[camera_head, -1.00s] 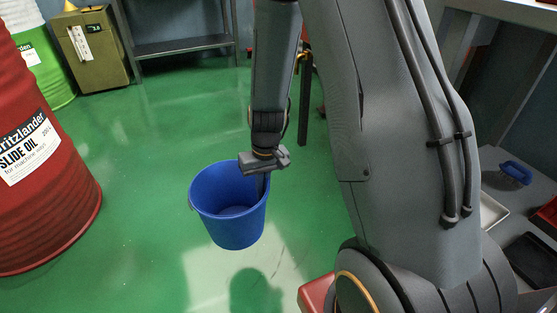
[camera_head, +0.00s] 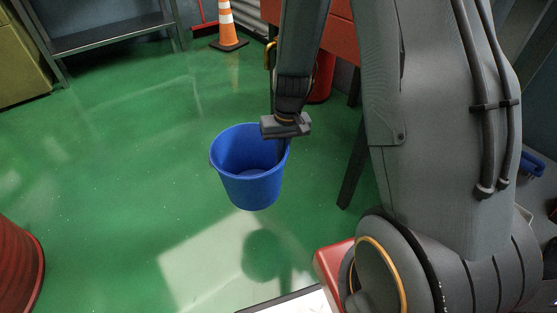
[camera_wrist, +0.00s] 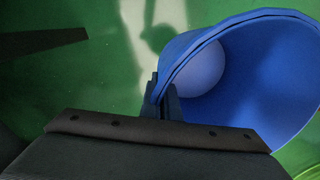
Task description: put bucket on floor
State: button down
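The blue bucket (camera_head: 250,182) hangs in the air above the green floor (camera_head: 130,165), its opening facing up. It looks empty. My gripper (camera_head: 284,146) is at its right rim, with one finger reaching inside the bucket. In the wrist view the fingers (camera_wrist: 165,98) close on the rim of the bucket (camera_wrist: 262,85). A shadow of the bucket and arm lies on the floor below, apart from the bucket.
An orange and white cone (camera_head: 228,28) stands at the back. A red drum (camera_head: 18,268) is at the lower left, and a dark metal shelf (camera_head: 110,33) at the upper left. A dark table leg (camera_head: 352,172) stands right of the bucket. The floor at left and centre is clear.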

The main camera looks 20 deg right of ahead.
jog(key=w+d+f+m+t+h+b, duration=0.1)
jog(key=w+f+m+b, duration=0.2)
jog(key=w+f+m, duration=0.45)
jog(key=w+f+m+b, duration=0.2)
jog(key=w+f+m, duration=0.2)
jog(key=w+m, duration=0.55)
notch_tip(320, 180, down, 10)
jog(key=b, duration=0.5)
jog(key=shift+b, duration=0.35)
jog(key=shift+d, duration=0.1)
jog(key=c, duration=2)
grip_release()
jog(key=shift+s+f, duration=0.1)
jog(key=r+p, duration=0.2)
jog(key=r, duration=0.2)
jog(key=r+p, duration=0.2)
jog(key=r, duration=0.2)
jog(key=s+r+p, duration=0.1)
jog(key=r+p, duration=0.1)
jog(key=r, duration=0.2)
jog(key=shift+r+p, duration=0.15)
jog(key=shift+p, duration=0.25)
